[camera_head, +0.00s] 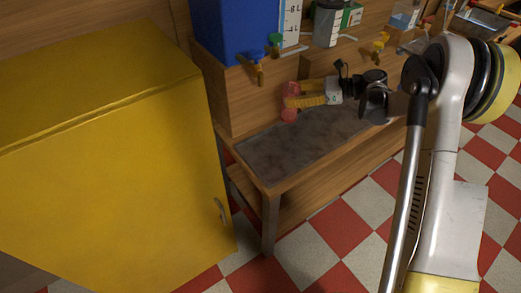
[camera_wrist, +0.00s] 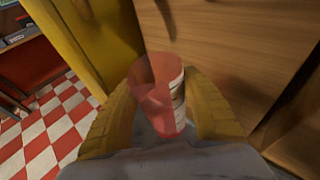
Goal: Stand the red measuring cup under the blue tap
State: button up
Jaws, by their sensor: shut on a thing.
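The red measuring cup (camera_head: 289,115) is see-through and held between the yellow fingers of my gripper (camera_head: 293,102). In the wrist view the cup (camera_wrist: 158,92) stands between both fingers, with white markings on its side. My gripper is shut on it. The blue tap (camera_head: 257,58) has a blue handle and a brass spout, and sits at the front of the wooden box below the blue tank (camera_head: 222,30). In the head view the cup is to the right of this tap and lower. Whether the cup's base touches the grey worktop (camera_head: 265,160) is unclear.
A green tap (camera_head: 275,41) and a yellow tap (camera_head: 381,42) stick out farther right. A grey container (camera_head: 327,22) stands behind. A large yellow cabinet (camera_head: 110,160) is left of the bench. The front left of the worktop is clear.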

jog(key=s+a+f+b, duration=0.6)
jog(key=a+f, duration=0.3)
jog(key=f, duration=0.2)
jog(key=shift+s+a, duration=0.25)
jog(key=shift+s, duration=0.1)
jog(key=shift+f+b, duration=0.15)
jog(key=shift+b, duration=0.2)
jog(key=o, duration=1.2)
